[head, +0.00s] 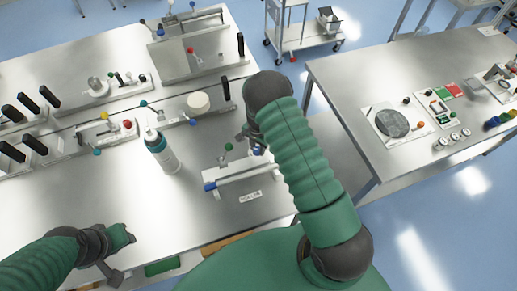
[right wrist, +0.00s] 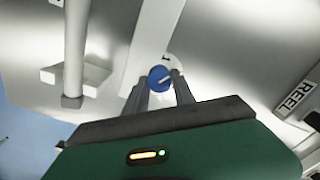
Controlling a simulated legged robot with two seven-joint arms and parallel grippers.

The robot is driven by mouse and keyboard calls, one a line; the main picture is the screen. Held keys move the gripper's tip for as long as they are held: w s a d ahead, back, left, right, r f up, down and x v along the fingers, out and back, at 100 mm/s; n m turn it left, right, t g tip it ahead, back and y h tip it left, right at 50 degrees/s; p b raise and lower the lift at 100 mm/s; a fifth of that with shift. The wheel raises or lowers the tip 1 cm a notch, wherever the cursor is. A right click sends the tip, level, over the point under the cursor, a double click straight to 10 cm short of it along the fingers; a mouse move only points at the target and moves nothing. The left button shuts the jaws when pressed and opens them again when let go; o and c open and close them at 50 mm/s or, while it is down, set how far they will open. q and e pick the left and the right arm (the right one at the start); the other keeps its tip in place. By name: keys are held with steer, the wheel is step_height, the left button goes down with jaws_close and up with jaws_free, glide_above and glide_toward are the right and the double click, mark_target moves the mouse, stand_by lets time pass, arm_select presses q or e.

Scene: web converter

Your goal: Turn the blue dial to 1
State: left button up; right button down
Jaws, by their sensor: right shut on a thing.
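The blue dial (right wrist: 159,78) is a small round knob with a pale pointer line, on a white strip in the right wrist view. A numeral 1 (right wrist: 166,58) is printed just above it there. The pale line slants toward the upper right, not straight at the 1. My right gripper (right wrist: 162,88) has its two dark fingers on either side of the dial, shut on it.
A white bottle (head: 160,150) stands left of the right arm. A white fixture (head: 235,172) with a green knob lies near the right gripper. Levers and coloured knobs line the bench's left and back. A second table (head: 345,85) stands right, across a gap.

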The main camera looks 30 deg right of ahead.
mark_target(257, 148)
steer(key=n+b, duration=0.1)
steer(key=n, duration=0.2)
steer(key=n+b, duration=0.1)
steer(key=shift+a+f+n+b, duration=0.15)
steer(key=shift+a+n+b, duration=0.1)
steer(key=shift+n+b, duration=0.65)
steer(key=shift+n, duration=0.5)
steer(key=shift+n+b, duration=0.3)
steer(key=shift+n, duration=0.6)
steer(key=shift+d+r, duration=0.1)
steer(key=shift+r, duration=0.1)
steer(key=c, duration=1.1)
jaws_free()
steer(key=shift+o, duration=0.2)
step_height(257, 148, up, 17)
steer(key=b, duration=0.3)
steer(key=shift+f, duration=0.15)
